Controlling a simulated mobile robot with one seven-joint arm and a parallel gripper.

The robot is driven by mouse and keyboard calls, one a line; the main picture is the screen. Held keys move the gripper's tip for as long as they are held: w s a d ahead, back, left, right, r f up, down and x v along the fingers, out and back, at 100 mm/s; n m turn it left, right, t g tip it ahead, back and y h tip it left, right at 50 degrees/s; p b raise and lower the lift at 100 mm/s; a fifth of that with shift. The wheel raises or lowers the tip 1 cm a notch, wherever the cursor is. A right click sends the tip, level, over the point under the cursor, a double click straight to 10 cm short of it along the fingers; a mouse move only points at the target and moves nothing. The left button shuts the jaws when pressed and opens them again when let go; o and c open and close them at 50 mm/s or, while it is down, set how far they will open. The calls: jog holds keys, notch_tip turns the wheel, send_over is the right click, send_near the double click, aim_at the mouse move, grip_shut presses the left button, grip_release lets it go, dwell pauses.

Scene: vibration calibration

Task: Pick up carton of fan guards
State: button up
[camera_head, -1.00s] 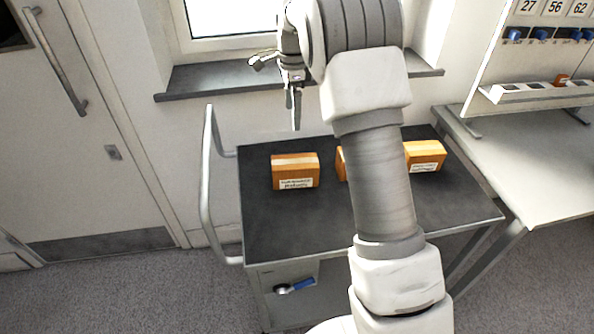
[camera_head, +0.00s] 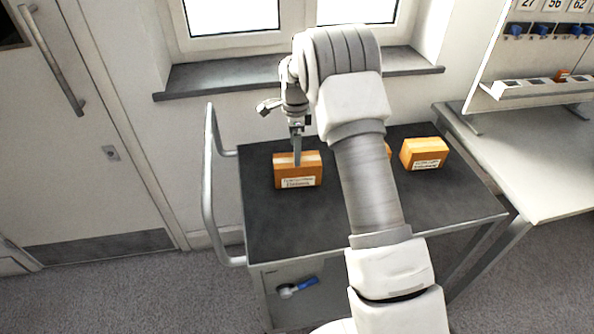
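Three orange-brown cartons with pale tape and white labels stand on a dark trolley top (camera_head: 300,222). The left carton (camera_head: 285,171) is under my gripper (camera_head: 297,160). The right carton (camera_head: 424,153) stands near the far right part of the top. The middle carton (camera_head: 388,150) is mostly hidden behind my arm. The labels are too small to read, so I cannot tell which one holds fan guards. My gripper points down, its fingers overlapping the upper part of the left carton in the picture. Whether they touch it or how far apart they are is unclear.
A trolley handle (camera_head: 208,185) rises at the left. A window sill (camera_head: 215,76) runs behind. A workbench (camera_head: 535,160) with a rack of small bins (camera_head: 545,88) stands at the right. A blue-handled tool (camera_head: 300,287) lies on the lower shelf. The trolley's front left is clear.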

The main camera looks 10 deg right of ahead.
aim_at(297, 170)
jog(key=shift+w+d+f, duration=0.1)
jog(key=shift+d+f, duration=0.05)
jog(key=shift+f, duration=1.25)
jog(key=shift+d+f, duration=0.1)
jog(key=shift+f, duration=1.25)
jog(key=shift+r, duration=0.1)
jog(key=c, duration=1.5)
